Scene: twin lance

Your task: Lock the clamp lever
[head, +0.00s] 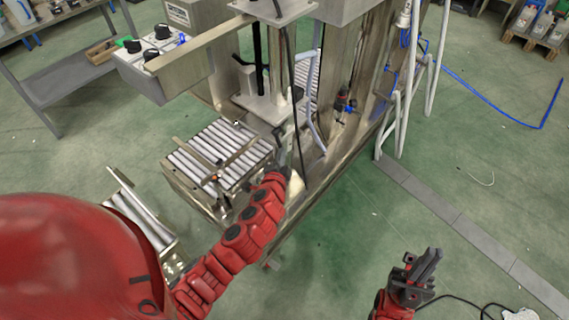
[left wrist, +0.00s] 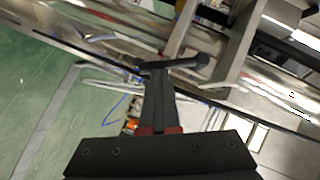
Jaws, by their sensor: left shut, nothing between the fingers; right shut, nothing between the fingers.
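A dark lever with a rounded knob end (left wrist: 190,63), which looks like the clamp lever, lies across the tips of my left gripper (left wrist: 157,82) in the left wrist view. The shut fingers meet or overlap the lever in the picture; I cannot tell whether they touch it. In the head view my red left arm reaches to the steel machine frame, and its gripper (head: 287,150) is beside the upright column. The lever is too small to make out there. My right gripper (head: 428,264) is shut and empty over the green floor at lower right.
A roller conveyor (head: 215,157) stands left of my left gripper. A control box with black knobs (head: 160,62) is on the machine above it. White tube legs (head: 405,105) and a blue hose (head: 490,108) are to the right. The floor at right is mostly clear.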

